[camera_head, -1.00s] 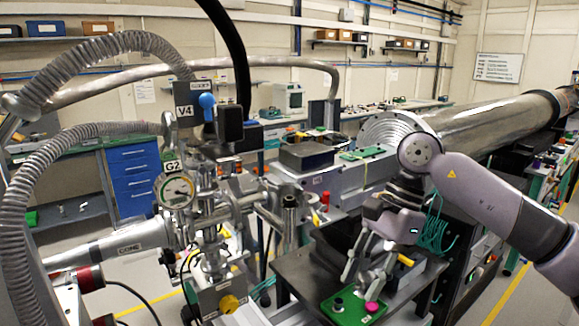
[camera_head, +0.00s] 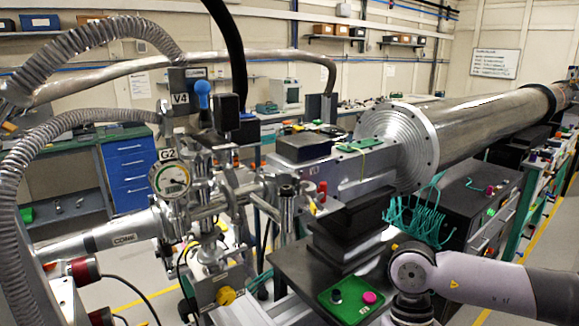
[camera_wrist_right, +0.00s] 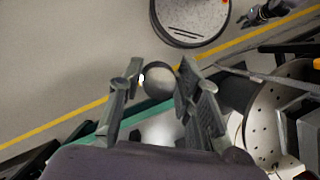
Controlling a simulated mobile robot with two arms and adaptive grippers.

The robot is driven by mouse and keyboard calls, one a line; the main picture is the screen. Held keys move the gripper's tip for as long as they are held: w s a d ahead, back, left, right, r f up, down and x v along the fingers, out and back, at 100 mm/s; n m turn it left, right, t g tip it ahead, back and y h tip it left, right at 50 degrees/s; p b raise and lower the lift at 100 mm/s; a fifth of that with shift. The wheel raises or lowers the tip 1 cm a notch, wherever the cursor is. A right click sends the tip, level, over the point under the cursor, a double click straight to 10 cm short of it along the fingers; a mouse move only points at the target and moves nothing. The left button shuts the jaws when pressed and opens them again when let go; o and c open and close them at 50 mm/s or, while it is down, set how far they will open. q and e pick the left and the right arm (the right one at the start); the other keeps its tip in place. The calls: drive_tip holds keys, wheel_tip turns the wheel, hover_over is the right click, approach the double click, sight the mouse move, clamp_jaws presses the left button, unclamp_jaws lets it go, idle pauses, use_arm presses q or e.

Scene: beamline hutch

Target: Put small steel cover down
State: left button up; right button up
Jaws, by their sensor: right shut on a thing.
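My right gripper (camera_wrist_right: 160,82) shows in the right wrist view, its two fingers on either side of a small dark grey round piece, which I take to be the small steel cover (camera_wrist_right: 158,80). The fingers are shut on it and point out over the grey floor. In the head view my right arm comes in from the right and bends down at the bottom edge, so the fingers and the cover are out of sight there. My left gripper is in neither view.
A green tray (camera_head: 329,310) with a black knob (camera_head: 336,296) and a pink knob (camera_head: 370,297) lies on the dark table (camera_head: 295,262), left of my right wrist. A round, dark-rimmed, light-topped thing (camera_wrist_right: 195,15) stands on the floor in the wrist view.

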drive_tip(key=shift+s+f, duration=0.3)
drive_tip(key=shift+s, duration=0.05)
drive_tip(key=w+a+r+n+t+h, duration=0.1)
drive_tip(key=w+a+r+n+h, duration=0.25)
drive_tip(key=a+r+n, duration=0.75)
drive_tip(key=w+a+f+n+t, duration=0.1)
drive_tip(key=w+a+f, duration=0.4)
drive_tip(key=a+f, duration=0.1)
drive_tip(key=s+d+r+m+g+y, duration=0.2)
drive_tip(key=s+d+r+m, duration=0.5)
drive_tip(key=r, duration=0.3)
drive_tip(key=w+a+m+y, duration=0.1)
drive_tip(key=w+a+m, duration=0.4)
drive_tip(key=w+a, duration=0.3)
drive_tip(key=shift+w+a, duration=0.35)
drive_tip(key=shift+a, duration=0.1)
